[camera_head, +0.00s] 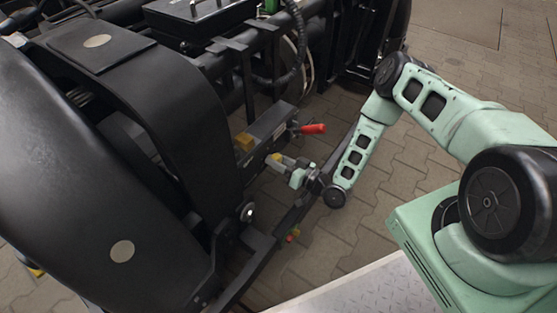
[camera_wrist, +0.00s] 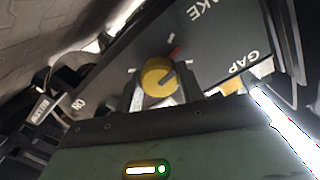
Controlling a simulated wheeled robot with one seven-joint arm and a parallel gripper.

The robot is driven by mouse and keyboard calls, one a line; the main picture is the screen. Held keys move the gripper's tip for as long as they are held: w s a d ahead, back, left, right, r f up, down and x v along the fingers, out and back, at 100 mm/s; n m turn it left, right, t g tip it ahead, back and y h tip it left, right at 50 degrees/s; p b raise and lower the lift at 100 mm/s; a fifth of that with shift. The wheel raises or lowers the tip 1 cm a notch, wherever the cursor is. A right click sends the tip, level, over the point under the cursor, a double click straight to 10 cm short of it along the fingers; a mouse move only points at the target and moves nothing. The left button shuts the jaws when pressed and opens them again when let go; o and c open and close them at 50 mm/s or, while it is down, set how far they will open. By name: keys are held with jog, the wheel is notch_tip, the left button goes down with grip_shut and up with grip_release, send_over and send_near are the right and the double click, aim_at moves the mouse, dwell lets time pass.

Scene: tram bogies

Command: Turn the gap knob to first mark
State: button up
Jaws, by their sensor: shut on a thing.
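The gap knob (camera_wrist: 157,73) is a round yellow knob with a dark pointer line on its face. It sits on a dark panel (camera_wrist: 215,55) that carries white lettering, including GAP. A short red mark and small white marks lie around the knob. My gripper (camera_wrist: 160,88) is shut on the knob, with one dark finger on each side of it. In the head view my gripper (camera_head: 279,163) reaches the panel from the right, and its fingers hide most of the knob there.
A red-handled lever (camera_head: 312,128) sticks out just above my gripper. The large black bogie body (camera_head: 150,95) fills the left side. Paved floor (camera_head: 365,235) lies open to the right.

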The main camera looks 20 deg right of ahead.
jog(key=o, duration=1)
jog(key=shift+s, duration=0.1)
jog(key=p+v, duration=0.4)
jog(key=v, duration=1.3)
jog(key=shift+s+d, duration=0.1)
jog(key=shift+d, duration=0.05)
